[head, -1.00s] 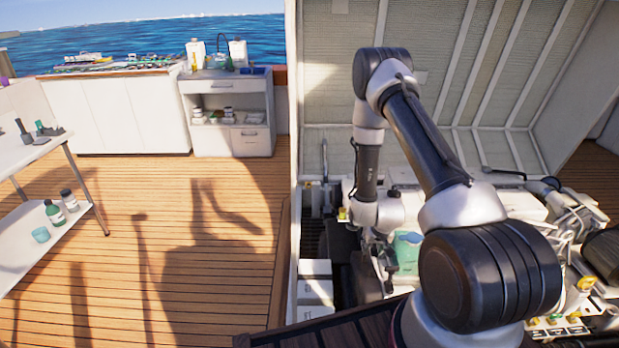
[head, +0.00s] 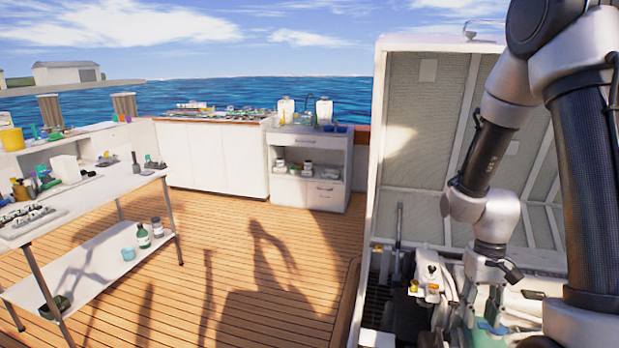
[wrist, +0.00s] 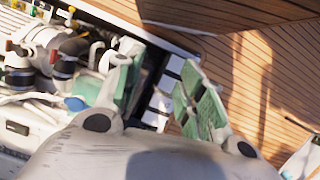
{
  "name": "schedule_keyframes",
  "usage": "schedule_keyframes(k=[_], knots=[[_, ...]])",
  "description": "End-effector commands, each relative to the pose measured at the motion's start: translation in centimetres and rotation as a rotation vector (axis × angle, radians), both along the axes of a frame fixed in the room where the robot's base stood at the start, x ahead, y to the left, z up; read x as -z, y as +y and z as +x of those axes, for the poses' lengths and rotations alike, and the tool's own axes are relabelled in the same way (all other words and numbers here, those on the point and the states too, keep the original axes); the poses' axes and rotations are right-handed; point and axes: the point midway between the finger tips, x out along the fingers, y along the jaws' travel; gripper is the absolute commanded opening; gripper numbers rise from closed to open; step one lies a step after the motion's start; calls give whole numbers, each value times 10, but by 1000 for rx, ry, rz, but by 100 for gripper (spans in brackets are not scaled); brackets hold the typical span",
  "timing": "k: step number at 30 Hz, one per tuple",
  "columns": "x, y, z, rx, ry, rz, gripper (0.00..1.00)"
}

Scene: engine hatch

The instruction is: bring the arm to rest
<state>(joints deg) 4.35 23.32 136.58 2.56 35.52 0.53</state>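My arm comes down from the upper right of the head view, over the open engine hatch. My gripper (head: 486,318) hangs low at the end of it, partly lost among the engine parts behind. In the wrist view my gripper (wrist: 158,92) shows its two green-padded fingers spread apart with a clear gap between them. Nothing is held in the gap; deck and pale blocks show beyond it. The raised hatch lid (head: 425,130) stands behind my arm.
Engine parts (wrist: 65,60) lie at the left of the wrist view, close to one finger. A white table (head: 85,200) with bottles stands at left in the head view. A white cabinet (head: 308,170) stands at the back. The wooden deck (head: 200,265) between is largely clear.

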Motion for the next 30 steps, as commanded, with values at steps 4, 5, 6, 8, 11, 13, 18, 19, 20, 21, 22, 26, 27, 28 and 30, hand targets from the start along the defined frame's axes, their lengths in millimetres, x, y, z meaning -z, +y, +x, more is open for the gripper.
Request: schedule_keyframes(k=[4,5,6,8,11,13,18,19,20,21,22,26,27,28,30], knots=[[-75,4,-21,-33,-48,-4,39],[-87,5,-26,-39,-58,-6,39],[-104,6,-33,-46,-75,-8,39],[-127,7,-45,-57,-106,-11,39],[-161,9,-62,-73,-175,-20,39],[-182,10,-74,-82,-238,-27,39],[-225,13,-90,-100,-435,-44,39],[-231,13,-92,-102,-468,-45,39],[-237,14,-94,-104,-498,-47,39],[-244,15,-96,-106,-535,-48,39],[-249,15,-97,-107,-560,-50,39],[-263,16,-100,-111,-628,-52,39],[-265,16,-101,-113,-637,-53,39],[-266,17,-101,-113,-642,-52,39],[-266,17,-101,-115,-645,-52,39]])
